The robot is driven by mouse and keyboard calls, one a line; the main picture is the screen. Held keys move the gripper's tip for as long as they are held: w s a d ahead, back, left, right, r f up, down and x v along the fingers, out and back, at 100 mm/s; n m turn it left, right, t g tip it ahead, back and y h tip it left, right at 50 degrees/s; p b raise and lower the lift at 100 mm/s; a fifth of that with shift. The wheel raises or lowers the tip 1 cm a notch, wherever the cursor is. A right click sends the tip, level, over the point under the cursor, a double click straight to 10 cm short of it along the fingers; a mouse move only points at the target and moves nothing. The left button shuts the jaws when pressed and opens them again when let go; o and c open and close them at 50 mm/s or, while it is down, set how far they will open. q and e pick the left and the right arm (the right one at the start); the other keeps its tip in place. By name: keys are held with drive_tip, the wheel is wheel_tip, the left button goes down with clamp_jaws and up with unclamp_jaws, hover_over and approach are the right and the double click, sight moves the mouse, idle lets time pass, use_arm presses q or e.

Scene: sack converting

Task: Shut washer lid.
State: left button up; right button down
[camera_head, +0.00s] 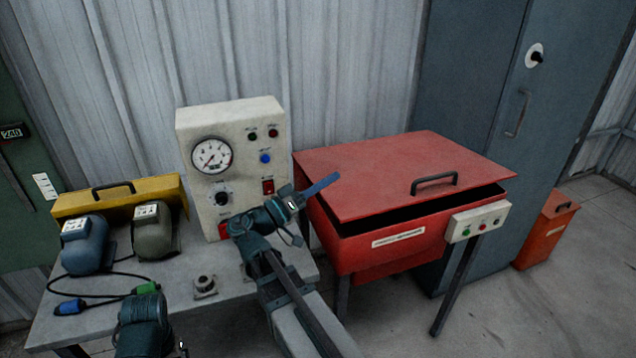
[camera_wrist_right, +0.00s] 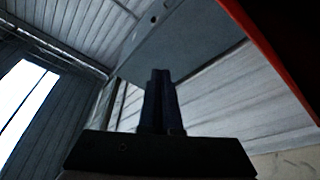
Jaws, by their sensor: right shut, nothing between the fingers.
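The red washer (camera_head: 385,240) stands right of the workbench on dark legs. Its red lid (camera_head: 390,172) has a black handle (camera_head: 433,183) near the front edge. The lid is slightly raised, with a dark gap along the front and right. My right gripper (camera_head: 322,184) is shut and empty beside the lid's left edge; I cannot tell whether it touches. In the right wrist view its fingers (camera_wrist_right: 160,100) are together, and a red edge (camera_wrist_right: 268,50) crosses the upper right. The lower left of the head view shows part of my left arm; its fingers are not visible.
A grey bench (camera_head: 100,330) holds a cream gauge box (camera_head: 240,130), two motors, cables and a yellow toolbox (camera_head: 85,204). A control box (camera_head: 478,222) is on the washer's front right. A grey cabinet (camera_head: 480,110) and an orange bin (camera_head: 545,232) stand to the right.

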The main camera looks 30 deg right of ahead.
sight(331, 202)
use_arm(q)
wheel_tip(331, 202, down, 9)
drive_tip(key=b, duration=0.7)
drive_tip(key=shift+s, duration=0.25)
use_arm(e)
wheel_tip(331, 202, down, 9)
drive_tip(key=s, duration=0.2)
drive_tip(key=shift+a, duration=0.2)
drive_tip(key=shift+s, duration=0.1)
use_arm(q)
drive_tip(key=shift+r, duration=0.1)
drive_tip(key=shift+a+r, duration=0.3)
use_arm(e)
drive_tip(key=w+a, duration=0.2)
drive_tip(key=a, duration=0.7)
drive_tip(key=shift+w+r, duration=0.2)
drive_tip(key=shift+r, duration=0.2)
drive_tip(key=shift+a, duration=0.1)
